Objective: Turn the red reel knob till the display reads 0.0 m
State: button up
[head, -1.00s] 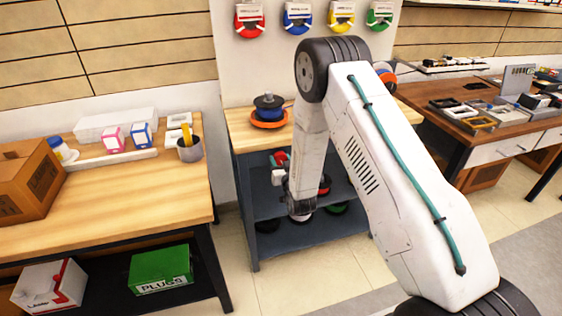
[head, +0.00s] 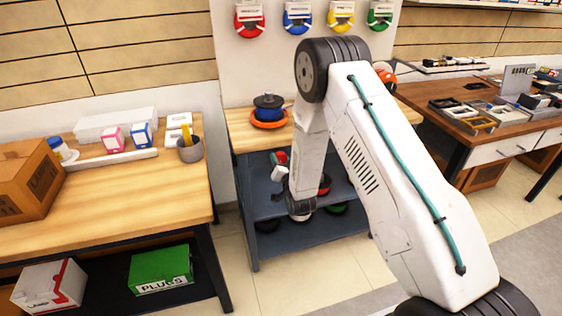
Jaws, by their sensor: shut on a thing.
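My arm's wrist (head: 300,205) hangs low in front of the dark shelf unit, under the level of its wooden top. I cannot make out my gripper's fingertips; the forearm hides what lies behind it. A small red and white piece (head: 280,157) shows left of the forearm, and a pale piece (head: 265,178) below it; I cannot tell if they belong to my gripper. A red reel unit (head: 249,19) with a white label hangs on the back panel, apart from my arm. No red knob or display reading can be made out.
A blue spool on an orange base (head: 268,118) stands on the shelf unit's top (head: 240,138). An orange round thing (head: 387,77) shows behind my elbow. A wooden bench (head: 130,205) with a carton (head: 30,180) is at left; a brown desk (head: 455,150) stands at right.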

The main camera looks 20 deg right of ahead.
jog(key=o, duration=1)
jog(key=s, duration=0.7)
jog(key=shift+s, duration=0.4)
